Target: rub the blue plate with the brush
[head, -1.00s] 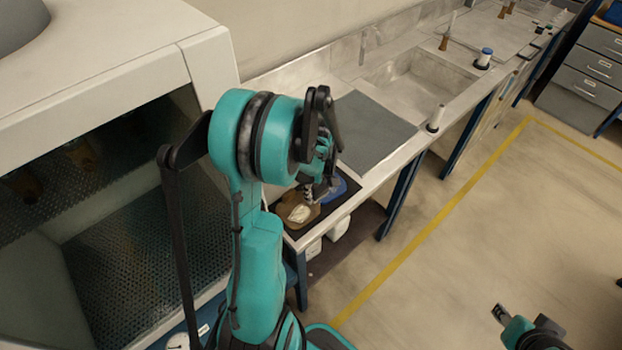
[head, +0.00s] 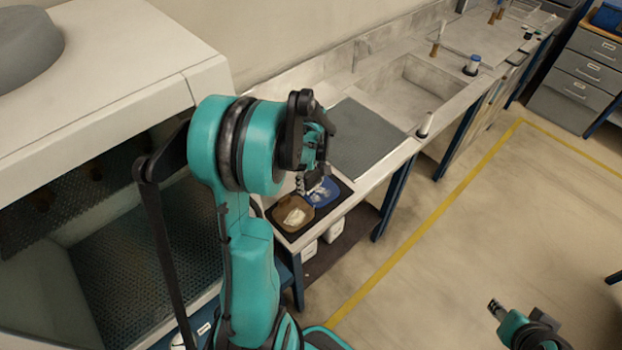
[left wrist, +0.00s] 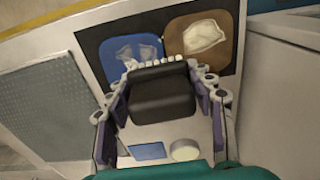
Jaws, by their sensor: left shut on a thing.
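The blue plate (head: 331,190) lies on a black mat (head: 340,203) at the near end of the bench, with pale whitish smears on it. The left wrist view also shows the blue plate (left wrist: 112,69). A brown plate (head: 292,216) with a white patch lies beside it. My left gripper (head: 316,182) is over the blue plate's back-left part. It is shut on the black brush (left wrist: 162,98), whose pale bristles point toward the plates. I cannot tell whether the bristles touch the blue plate. My right gripper (head: 495,307) is at the lower right, away from the bench; its opening is unclear.
A grey panel (head: 362,137) lies on the bench beyond the mat, with a sink (head: 405,92) behind it. A large white cabinet (head: 120,55) with an open front stands at the left. White containers (head: 333,230) sit under the bench.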

